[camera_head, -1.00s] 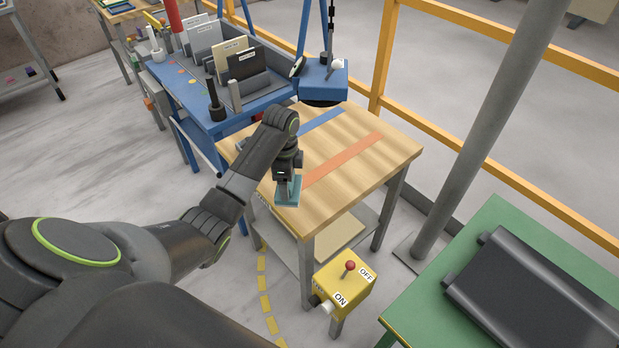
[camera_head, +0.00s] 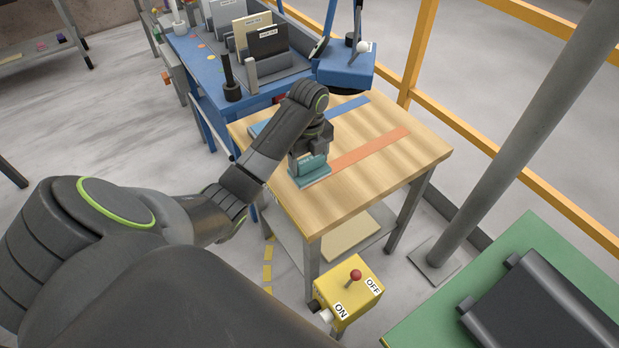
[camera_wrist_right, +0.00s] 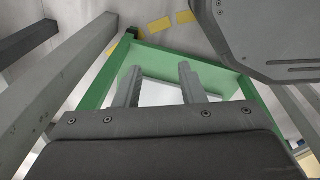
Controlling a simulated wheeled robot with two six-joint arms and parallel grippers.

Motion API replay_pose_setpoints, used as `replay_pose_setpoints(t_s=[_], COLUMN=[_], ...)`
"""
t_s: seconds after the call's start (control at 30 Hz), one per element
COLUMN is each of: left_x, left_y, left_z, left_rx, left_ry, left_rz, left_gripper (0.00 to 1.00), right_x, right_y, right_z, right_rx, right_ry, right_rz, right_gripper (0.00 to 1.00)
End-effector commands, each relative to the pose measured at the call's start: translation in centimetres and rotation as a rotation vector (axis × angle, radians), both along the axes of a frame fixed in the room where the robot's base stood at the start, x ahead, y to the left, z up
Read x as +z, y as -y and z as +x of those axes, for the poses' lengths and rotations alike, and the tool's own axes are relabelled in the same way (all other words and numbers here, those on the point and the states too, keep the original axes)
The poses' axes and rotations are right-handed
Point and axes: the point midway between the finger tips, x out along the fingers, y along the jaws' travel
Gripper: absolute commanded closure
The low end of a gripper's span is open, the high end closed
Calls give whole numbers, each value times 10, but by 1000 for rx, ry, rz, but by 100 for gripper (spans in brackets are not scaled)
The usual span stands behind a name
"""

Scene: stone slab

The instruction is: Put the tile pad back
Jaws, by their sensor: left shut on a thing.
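The teal tile pad (camera_head: 312,171) is a small block with an upright grip on a flat base. It is at the left part of the wooden bench top (camera_head: 400,163), at the near-left end of the orange strip (camera_head: 369,149). My left gripper (camera_head: 309,158) is shut on the pad's upper part from above. The base is on or just above the wood; I cannot tell which. My right gripper (camera_wrist_right: 160,85) shows in the right wrist view with its fingers apart and nothing between them.
A blue strip (camera_head: 347,107) lies farther back on the bench, partly behind my left arm. A blue lamp-like fixture (camera_head: 344,68) stands at the back. A yellow ON/OFF box (camera_head: 347,290) is in front. A green table (camera_head: 483,290) and grey post (camera_head: 520,130) are right.

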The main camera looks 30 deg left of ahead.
Motion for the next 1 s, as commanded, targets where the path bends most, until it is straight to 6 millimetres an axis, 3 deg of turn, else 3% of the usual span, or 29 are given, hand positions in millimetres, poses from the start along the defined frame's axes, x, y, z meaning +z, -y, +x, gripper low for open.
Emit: replay_pose_setpoints(t_s=[0.4,0.77,0.8,0.93,1.0], left_x=[-51,-55,-55,-55,-55], left_y=[0,0,0,0,0], left_z=[0,0,0,0,0], left_rx=[1,1,1,1,1], left_ry=[-2,0,1,0,0], left_rz=[0,1,1,1,1], left_gripper=[49,49,25,8,6], right_x=[1,1,1,1,1], right_y=[-4,1,1,2,2], right_z=[6,6,6,6,6], right_rx=[0,2,3,3,3], right_ry=[8,9,9,9,9], right_rz=[5,-2,-2,-3,-3], right_gripper=[64,64,64,64,64])
